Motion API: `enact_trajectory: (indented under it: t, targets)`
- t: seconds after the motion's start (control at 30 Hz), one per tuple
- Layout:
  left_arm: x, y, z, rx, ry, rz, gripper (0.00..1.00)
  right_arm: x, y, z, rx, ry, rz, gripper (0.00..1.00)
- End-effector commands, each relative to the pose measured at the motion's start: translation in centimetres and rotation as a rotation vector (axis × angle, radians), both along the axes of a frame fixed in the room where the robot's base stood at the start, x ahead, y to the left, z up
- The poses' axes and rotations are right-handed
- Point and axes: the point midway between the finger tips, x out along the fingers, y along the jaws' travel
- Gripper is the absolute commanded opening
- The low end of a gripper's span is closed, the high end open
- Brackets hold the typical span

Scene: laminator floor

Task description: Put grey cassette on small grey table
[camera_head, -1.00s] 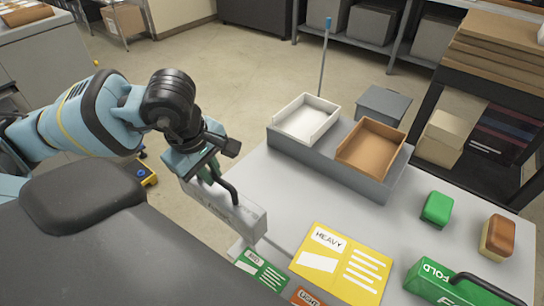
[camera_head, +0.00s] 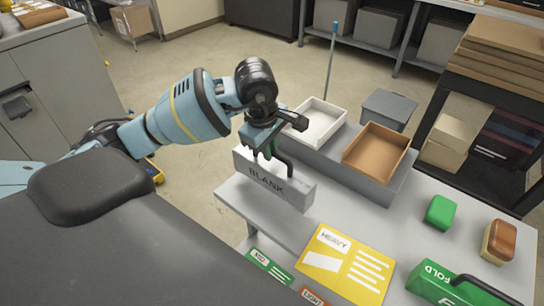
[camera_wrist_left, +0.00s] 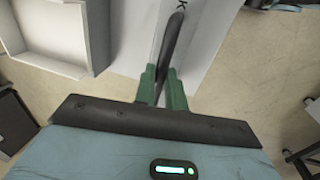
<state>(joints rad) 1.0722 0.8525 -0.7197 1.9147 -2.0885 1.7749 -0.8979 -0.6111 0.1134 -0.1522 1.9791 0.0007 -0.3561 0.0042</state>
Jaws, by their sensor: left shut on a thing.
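The grey cassette (camera_head: 285,197), marked BLANK with a dark handle on top, hangs upright from my left gripper (camera_head: 267,150). The gripper is shut on the handle. The cassette appears to be above the left part of the light grey worktop; the gap below it is hard to judge. In the left wrist view, the green fingers (camera_wrist_left: 162,85) close around the dark handle (camera_wrist_left: 171,45), with the cassette (camera_wrist_left: 205,35) beyond. A small grey table (camera_head: 387,106), low and square-topped, stands behind the worktop, past the trays. My right gripper is not in view.
A white tray (camera_head: 318,122) and a brown tray (camera_head: 376,150) sit on a grey riser just beyond the cassette. A yellow HEAVY card (camera_head: 345,262), a green FOLD cassette (camera_head: 440,285) and green and brown blocks lie nearer. A dark shelf (camera_head: 490,120) stands at right.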

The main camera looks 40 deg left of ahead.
Motion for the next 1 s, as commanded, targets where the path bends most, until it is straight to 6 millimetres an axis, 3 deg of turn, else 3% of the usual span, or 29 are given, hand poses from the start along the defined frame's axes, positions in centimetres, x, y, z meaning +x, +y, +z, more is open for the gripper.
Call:
enact_trajectory:
  t: [0.23, 0.6, 1.0]
  targets:
    - [0.9, -0.3, 0.1, -0.001, -0.004, 0.000, 0.00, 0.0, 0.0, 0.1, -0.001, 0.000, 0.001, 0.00]
    - [0.8, -0.3, -3.3, 0.000, -0.004, -0.001, 0.00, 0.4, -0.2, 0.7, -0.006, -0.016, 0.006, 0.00]
    - [0.8, -0.2, -3.9, 0.000, -0.003, -0.001, 0.00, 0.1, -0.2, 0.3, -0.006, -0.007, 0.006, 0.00]
